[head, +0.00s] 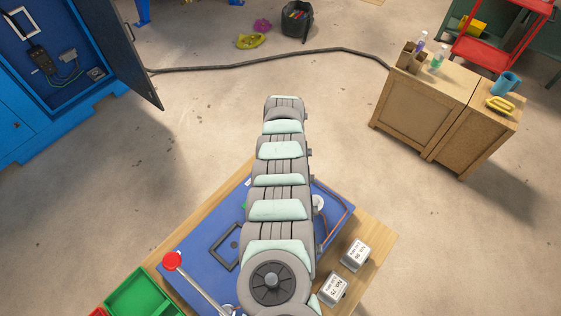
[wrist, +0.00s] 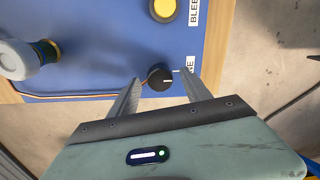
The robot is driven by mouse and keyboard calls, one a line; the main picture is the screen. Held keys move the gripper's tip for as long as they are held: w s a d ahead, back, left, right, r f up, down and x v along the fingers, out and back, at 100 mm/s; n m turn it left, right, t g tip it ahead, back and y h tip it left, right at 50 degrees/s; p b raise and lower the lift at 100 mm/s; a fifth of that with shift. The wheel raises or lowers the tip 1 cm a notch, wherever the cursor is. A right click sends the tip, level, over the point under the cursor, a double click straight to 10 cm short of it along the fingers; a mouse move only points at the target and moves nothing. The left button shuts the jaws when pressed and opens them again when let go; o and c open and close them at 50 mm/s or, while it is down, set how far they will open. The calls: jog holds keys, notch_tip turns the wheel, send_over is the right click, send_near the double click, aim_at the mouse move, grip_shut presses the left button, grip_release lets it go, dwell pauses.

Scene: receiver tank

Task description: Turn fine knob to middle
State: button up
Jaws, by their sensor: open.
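A black round knob (wrist: 160,77) stands on the blue panel (wrist: 95,35) in the wrist view. A small pale mark shows near its right side, and a label beside it is mostly hidden, so I cannot read it in full. My gripper (wrist: 161,78) is open, with one finger left of the knob and one right of it. I cannot tell whether either finger touches it. In the head view my arm covers much of the blue panel (head: 190,245), and the knob and gripper are hidden there.
A yellow button (wrist: 163,8) sits above the knob beside a "BLEE..." label. A pale rounded fitting (wrist: 18,60) stands at the left. A red-tipped lever (head: 172,261), a green tray (head: 140,293) and two white labelled blocks (head: 355,255) are around the panel.

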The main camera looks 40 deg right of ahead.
notch_tip(320, 180, up, 11)
jog(key=shift+s+p, duration=0.2)
jog(key=shift+p, duration=0.15)
jog(key=shift+d+f, duration=0.1)
dwell(0.6)
